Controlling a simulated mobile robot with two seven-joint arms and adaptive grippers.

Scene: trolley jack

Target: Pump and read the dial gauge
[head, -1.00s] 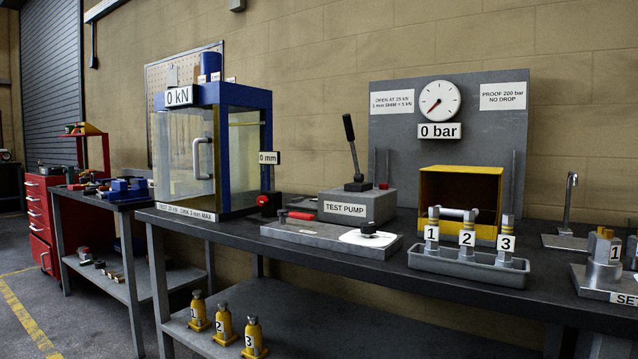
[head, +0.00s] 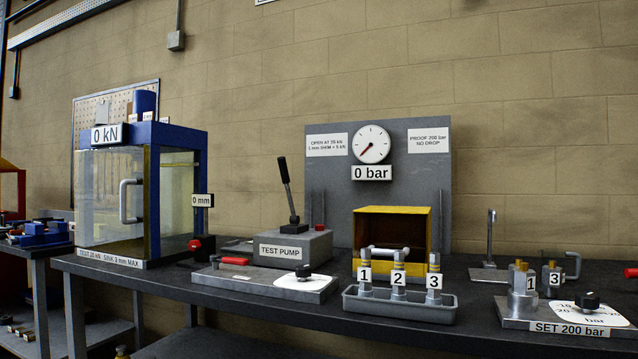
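The test pump (head: 291,249) is a grey box labelled TEST PUMP on the bench. Its black lever (head: 286,186) stands up, tilted slightly left. The round dial gauge (head: 371,144) is on the grey back panel (head: 432,181), its red needle pointing to the lower left. The display under it (head: 371,173) reads 0 bar. Neither of my grippers is in view.
A blue-framed press (head: 172,190) with clear guards reads 0 kN and 0 mm. A yellow box (head: 421,213) stands open below the gauge. A grey tray (head: 398,308) holds cylinders 1, 2 and 3. The SET 200 bar plate (head: 571,327) is at right.

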